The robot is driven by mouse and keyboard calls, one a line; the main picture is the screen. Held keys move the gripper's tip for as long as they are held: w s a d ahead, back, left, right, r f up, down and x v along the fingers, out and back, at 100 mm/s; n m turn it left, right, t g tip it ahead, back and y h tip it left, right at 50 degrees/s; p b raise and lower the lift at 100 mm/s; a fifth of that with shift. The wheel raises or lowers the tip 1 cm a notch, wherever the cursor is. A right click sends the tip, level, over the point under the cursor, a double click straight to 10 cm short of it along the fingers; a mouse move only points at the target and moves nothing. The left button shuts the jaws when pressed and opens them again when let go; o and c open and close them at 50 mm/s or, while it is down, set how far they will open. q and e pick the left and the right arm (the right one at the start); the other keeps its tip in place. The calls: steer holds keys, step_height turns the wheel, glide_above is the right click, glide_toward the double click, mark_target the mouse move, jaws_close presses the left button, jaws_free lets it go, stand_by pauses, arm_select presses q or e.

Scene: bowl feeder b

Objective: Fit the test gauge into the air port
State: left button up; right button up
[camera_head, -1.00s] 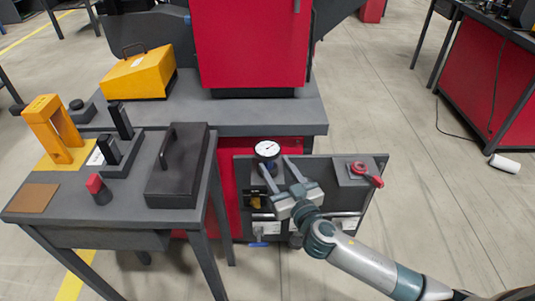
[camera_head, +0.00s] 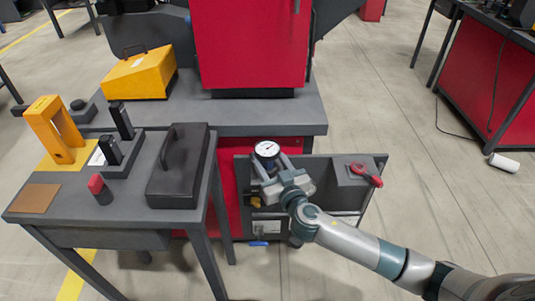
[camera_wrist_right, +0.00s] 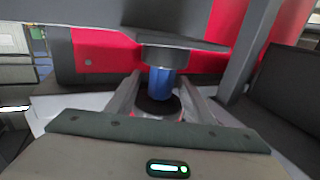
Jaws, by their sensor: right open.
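The test gauge (camera_head: 266,149) has a round white dial in a dark rim and stands upright at the back left of the grey panel unit. My right gripper (camera_head: 269,164) is open, with its fingers reaching to either side of the gauge. In the right wrist view, a blue cylinder under a dark round cap (camera_wrist_right: 161,82), apparently the gauge's body, stands between the open fingers. I see no clear contact. A brass-coloured fitting (camera_head: 255,202) shows on the unit's front; I cannot tell whether it is the air port. My left gripper is out of view.
A red-handled part (camera_head: 367,173) sits on the unit's right side. The side table (camera_head: 62,222) at left carries a black lidded box (camera_head: 178,168), a yellow frame (camera_head: 52,130) and a red-topped knob (camera_head: 99,188). A red cabinet (camera_head: 249,45) rises behind. Open floor lies to the right.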

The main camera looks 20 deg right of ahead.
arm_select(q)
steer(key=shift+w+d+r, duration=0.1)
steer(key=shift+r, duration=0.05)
arm_select(e)
jaws_close()
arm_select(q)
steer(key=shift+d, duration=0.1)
arm_select(e)
steer(key=shift+r, duration=0.15)
steer(key=shift+r, duration=0.2)
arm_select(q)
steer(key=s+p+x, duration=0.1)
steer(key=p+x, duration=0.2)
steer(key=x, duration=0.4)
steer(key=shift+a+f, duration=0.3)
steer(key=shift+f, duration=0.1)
arm_select(e)
step_height(320, 180, up, 17)
steer(key=shift+r, duration=0.2)
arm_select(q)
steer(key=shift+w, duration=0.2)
